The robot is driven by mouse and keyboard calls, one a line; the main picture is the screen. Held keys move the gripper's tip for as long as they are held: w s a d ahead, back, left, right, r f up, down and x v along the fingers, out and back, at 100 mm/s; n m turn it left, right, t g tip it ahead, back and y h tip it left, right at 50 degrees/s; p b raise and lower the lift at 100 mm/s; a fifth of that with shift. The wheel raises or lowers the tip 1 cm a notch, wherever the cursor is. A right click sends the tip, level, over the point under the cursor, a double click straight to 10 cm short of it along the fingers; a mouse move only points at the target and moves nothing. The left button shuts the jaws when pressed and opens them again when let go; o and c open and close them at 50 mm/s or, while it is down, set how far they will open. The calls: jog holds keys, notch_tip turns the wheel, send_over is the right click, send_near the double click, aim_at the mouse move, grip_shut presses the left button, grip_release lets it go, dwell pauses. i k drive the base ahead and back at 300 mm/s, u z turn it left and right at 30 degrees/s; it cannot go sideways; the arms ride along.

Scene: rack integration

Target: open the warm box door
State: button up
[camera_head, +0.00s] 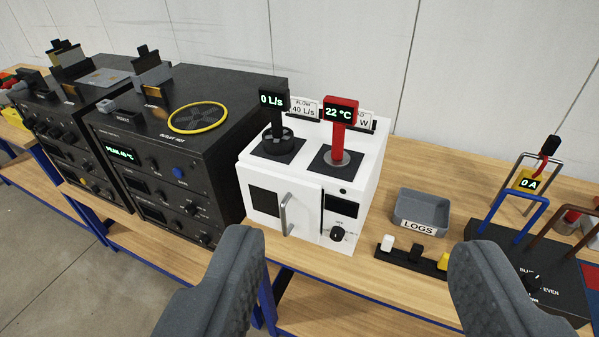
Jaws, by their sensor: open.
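The warm box (366,169) is a white cabinet in the middle of the bench. Its door (267,222) is on the left of its front, with a dark window and a curved grey handle (284,215). The door looks shut. A dark knob (338,233) and a dark display sit on the panel right of the door. A black meter reading 0 L/s (271,101) and a red meter reading 22 °C (340,112) stand on its top. My gripper (345,255) is open and empty, its two grey fingers apart in the foreground, nearer the camera than the box.
Black rack units (185,125) stand close on the left of the box. A grey LOGS tray (422,208) and a strip with small coloured blocks (410,257) lie to its right. A dark device with wire arches (530,262) stands far right. The wooden bench (300,262) has a narrow free strip before the box.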

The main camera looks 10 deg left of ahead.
aim_at(290, 205)
jog(key=z, duration=0.1)
jog(key=k, duration=1)
jog(key=u, duration=0.55)
jog(key=i, duration=1.6)
jog(key=z, duration=0.45)
